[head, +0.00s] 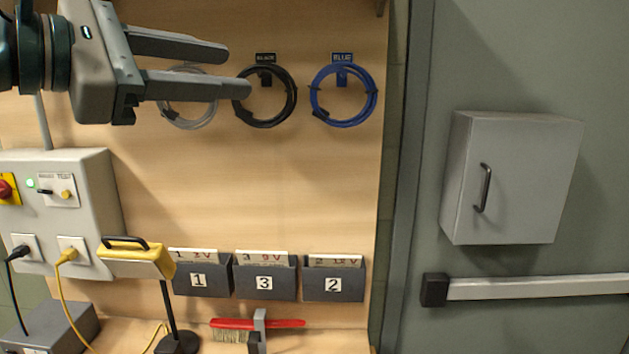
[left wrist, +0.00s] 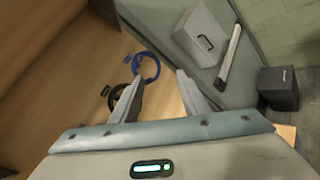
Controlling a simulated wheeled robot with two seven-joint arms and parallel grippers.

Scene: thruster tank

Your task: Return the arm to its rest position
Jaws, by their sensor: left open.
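My left gripper (head: 238,70) comes in from the upper left in the head view, with its two fingers apart and nothing between them. It is in front of the wooden back panel and partly covers the grey cable coil (head: 188,112). In the left wrist view, the open fingers of my left gripper (left wrist: 158,84) point towards the panel and the grey door. My right gripper is not in view.
A black coil (head: 291,98) and a blue coil (head: 373,98) hang on the panel. Numbered bins (head: 265,282), a red brush (head: 232,323), a yellow device (head: 138,262) and a control box (head: 88,210) are below. A grey cabinet (head: 520,180) sits right.

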